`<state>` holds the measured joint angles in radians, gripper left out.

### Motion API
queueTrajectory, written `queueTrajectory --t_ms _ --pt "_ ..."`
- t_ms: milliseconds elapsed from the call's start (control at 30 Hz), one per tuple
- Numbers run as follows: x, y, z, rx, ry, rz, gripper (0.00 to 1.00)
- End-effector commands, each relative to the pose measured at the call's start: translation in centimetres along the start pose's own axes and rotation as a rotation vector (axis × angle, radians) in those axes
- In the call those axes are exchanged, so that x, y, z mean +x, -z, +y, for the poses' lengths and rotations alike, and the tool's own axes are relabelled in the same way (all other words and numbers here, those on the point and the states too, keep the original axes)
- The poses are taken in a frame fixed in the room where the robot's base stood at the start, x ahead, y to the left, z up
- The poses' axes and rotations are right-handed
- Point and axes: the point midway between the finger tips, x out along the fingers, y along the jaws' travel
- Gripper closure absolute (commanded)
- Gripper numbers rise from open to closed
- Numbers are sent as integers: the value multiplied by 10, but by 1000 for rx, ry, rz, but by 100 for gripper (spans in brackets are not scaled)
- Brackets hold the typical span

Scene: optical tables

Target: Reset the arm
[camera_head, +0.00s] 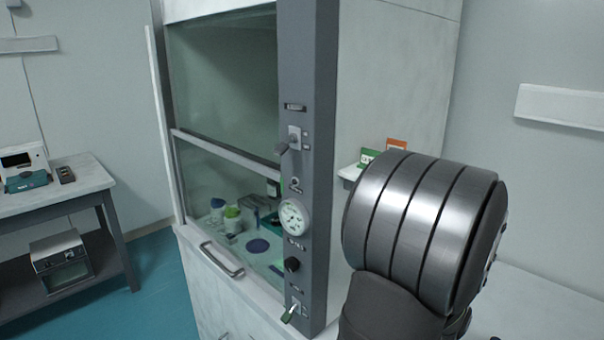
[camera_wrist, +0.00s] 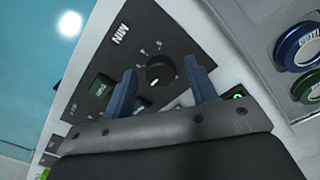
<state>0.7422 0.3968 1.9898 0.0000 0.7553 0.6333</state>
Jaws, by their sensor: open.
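Beyond the fingers is a dark control panel (camera_wrist: 128,58) with a round black knob (camera_wrist: 160,72), marked MIN on one side. The knob appears between the fingertips; I cannot tell whether they touch the panel. In the head view a large grey joint of my arm fills the right side, and my gripper is out of sight there.
A fume hood stands in the middle of the head view, with a grey control post (camera_head: 307,120), a gauge (camera_head: 294,217) and a handle (camera_head: 222,262). Containers stand behind its glass. A side table (camera_head: 82,187) with instruments is at left.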

Motion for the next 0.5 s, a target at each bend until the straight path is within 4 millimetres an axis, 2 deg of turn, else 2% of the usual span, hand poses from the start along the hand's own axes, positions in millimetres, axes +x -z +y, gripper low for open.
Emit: queueTrajectory --t_ms 167,500 --pt "-15 1 -1 0 2 3 48" --pt "-77 1 -1 0 4 5 48"
